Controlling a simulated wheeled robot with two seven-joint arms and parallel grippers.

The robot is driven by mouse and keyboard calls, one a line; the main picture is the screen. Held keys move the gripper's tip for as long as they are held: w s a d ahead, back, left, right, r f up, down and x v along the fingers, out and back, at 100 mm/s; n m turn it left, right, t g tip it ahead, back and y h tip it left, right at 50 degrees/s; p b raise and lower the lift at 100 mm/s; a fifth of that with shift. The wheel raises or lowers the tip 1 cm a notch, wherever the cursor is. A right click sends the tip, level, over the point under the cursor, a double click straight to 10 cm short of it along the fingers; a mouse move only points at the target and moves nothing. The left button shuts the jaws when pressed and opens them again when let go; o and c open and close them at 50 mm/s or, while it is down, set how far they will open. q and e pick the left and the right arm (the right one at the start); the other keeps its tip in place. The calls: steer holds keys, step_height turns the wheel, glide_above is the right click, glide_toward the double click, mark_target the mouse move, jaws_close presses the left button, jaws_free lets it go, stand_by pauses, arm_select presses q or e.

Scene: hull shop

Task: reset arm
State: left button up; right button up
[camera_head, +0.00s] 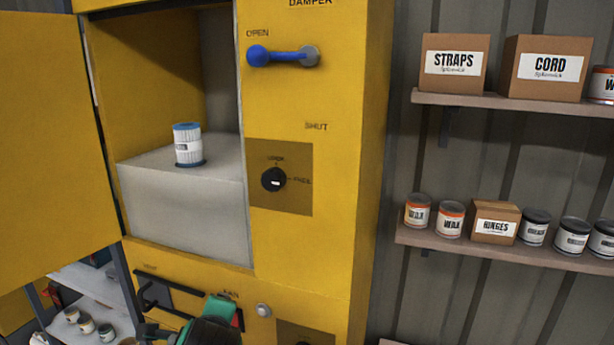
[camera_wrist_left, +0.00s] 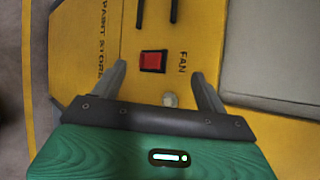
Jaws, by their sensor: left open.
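My left gripper (camera_wrist_left: 162,85) is open in the left wrist view, with its two grey fingers spread and nothing between them. The red fan switch (camera_wrist_left: 153,61) shows on the yellow panel beyond the finger gap; I cannot tell how far the fingers are from it. In the head view my left gripper (camera_head: 214,318) is low at the front of the yellow cabinet (camera_head: 345,200), partly covering the fan switch. Its fingertips are hard to make out there. My right gripper is in neither view.
The cabinet door (camera_head: 55,140) stands open at left. A white filter cartridge (camera_head: 188,146) stands inside on a pale block. The blue damper handle (camera_head: 283,55) points toward OPEN. A black knob (camera_head: 273,180) sits below it. Shelves with boxes and cans (camera_head: 534,228) are at right.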

arm_select(q)
steer(key=s+a+f+n+g+h, duration=0.1)
steer(key=s+f+n+g, duration=0.1)
steer(key=s+f+n, duration=0.45)
steer(key=s+a+f+n+g+h, duration=0.15)
steer(key=s+f, duration=0.25)
steer(key=f, duration=0.5)
steer(key=s+a+f+n+g, duration=0.2)
steer(key=s+f+n, duration=0.3)
steer(key=s, duration=0.3)
steer(key=s+a+f+n+g, duration=0.1)
steer(key=s+f+n+g, duration=0.1)
steer(key=s+f+n, duration=0.5)
step_height(320, 180, down, 34)
steer(key=s+m+g+b, duration=0.1)
steer(key=s+m+b, duration=0.1)
steer(key=s+b, duration=0.15)
steer(key=s+a+f+g+b, duration=0.1)
steer(key=s+a+f+b, duration=0.1)
steer(key=s+f, duration=1.6)
step_height(320, 180, down, 3)
steer(key=shift+a+h+b, duration=0.35)
steer(key=shift+a, duration=0.4)
